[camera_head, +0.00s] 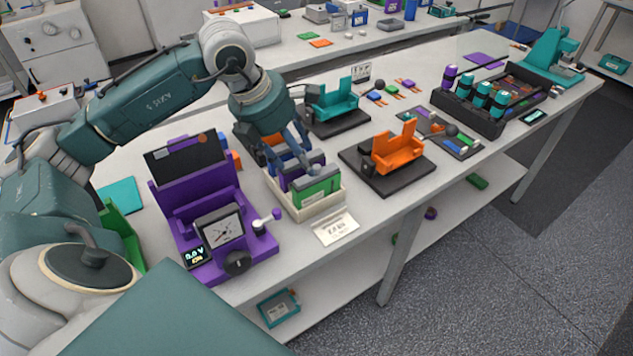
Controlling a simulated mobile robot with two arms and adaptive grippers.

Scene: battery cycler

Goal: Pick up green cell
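A green cell (317,190) stands at the front end of a cream tray (311,213) on the bench. A purple cell (294,178) stands just behind it in the same tray. My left gripper (294,161) points down over the tray, with its fingers at or just above the cells behind the green one. The fingers partly hide those cells. I cannot tell whether they touch a cell or how far apart they are. My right gripper is not in view.
A purple device with a dial (218,228) stands left of the tray. An orange holder (397,151) on a black base is to the right, and a teal holder (333,102) behind. A white label card (336,227) lies in front, near the bench edge. A dark rack (490,108) stands farther right.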

